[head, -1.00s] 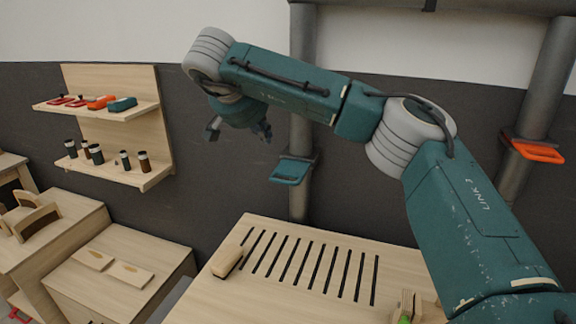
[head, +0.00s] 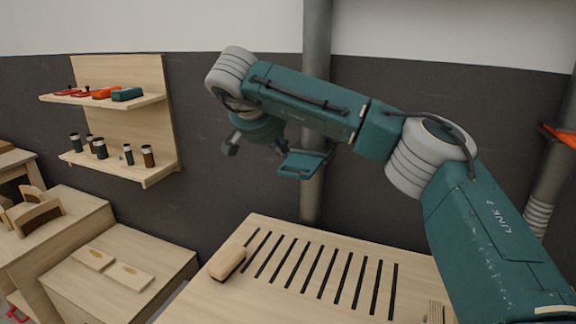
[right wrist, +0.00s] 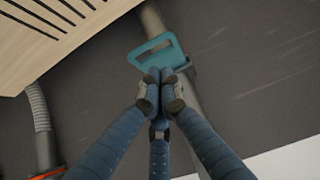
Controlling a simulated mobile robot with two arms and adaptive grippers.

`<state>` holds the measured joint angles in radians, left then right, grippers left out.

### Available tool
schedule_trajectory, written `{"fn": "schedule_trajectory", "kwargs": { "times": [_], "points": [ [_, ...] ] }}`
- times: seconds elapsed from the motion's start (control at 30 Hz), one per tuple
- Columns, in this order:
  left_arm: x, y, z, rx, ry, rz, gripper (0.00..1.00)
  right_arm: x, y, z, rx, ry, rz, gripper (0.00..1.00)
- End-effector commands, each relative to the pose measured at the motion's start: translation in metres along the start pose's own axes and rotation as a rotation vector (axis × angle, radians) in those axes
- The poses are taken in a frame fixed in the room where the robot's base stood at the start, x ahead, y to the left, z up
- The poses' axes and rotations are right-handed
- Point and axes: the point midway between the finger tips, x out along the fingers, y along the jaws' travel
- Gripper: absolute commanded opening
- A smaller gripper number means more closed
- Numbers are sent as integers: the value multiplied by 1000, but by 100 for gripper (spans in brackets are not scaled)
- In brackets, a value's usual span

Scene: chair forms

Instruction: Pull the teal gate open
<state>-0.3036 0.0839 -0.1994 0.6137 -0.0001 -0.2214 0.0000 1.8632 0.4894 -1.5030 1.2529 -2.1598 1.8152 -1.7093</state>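The teal gate (head: 303,163) is a flat slide with a handle opening, set in the grey vertical pipe behind the table. It also shows in the right wrist view (right wrist: 155,52), just beyond the fingertips. In the right wrist view the gripper (right wrist: 160,92) points at the handle's near side. My left gripper is out of view.
A slotted wooden table (head: 330,250) holds a wooden-handled brush (head: 228,262). A wall shelf (head: 112,168) with small jars is at the left. An orange gate (head: 562,135) is on another pipe at the right edge. Dark wall lies behind the gripper.

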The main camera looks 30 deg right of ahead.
Motion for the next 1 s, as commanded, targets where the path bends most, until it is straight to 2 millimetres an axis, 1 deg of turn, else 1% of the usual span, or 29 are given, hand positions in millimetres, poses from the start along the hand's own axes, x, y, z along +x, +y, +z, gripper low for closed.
{"fn": "schedule_trajectory", "kwargs": {
  "times": [0.07, 0.2, 0.4, 0.5, 0.6, 0.7, 1.0],
  "points": [
    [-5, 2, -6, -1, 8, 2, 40, 8, 1, -2, 0, -2, 4, 0],
    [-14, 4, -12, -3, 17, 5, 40, 33, 1, -2, 0, -4, 5, 0],
    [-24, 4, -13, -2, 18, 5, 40, 68, 2, -2, 1, -3, 5, 0],
    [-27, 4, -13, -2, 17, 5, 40, 81, 1, -1, 0, -3, 4, 0],
    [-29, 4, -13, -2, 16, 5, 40, 90, 1, -1, 0, -1, 3, 0],
    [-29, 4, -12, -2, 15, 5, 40, 94, 1, -1, -1, -1, 2, 0],
    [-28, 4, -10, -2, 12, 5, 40, 95, 1, 0, -1, 0, 1, 0]
  ]
}}
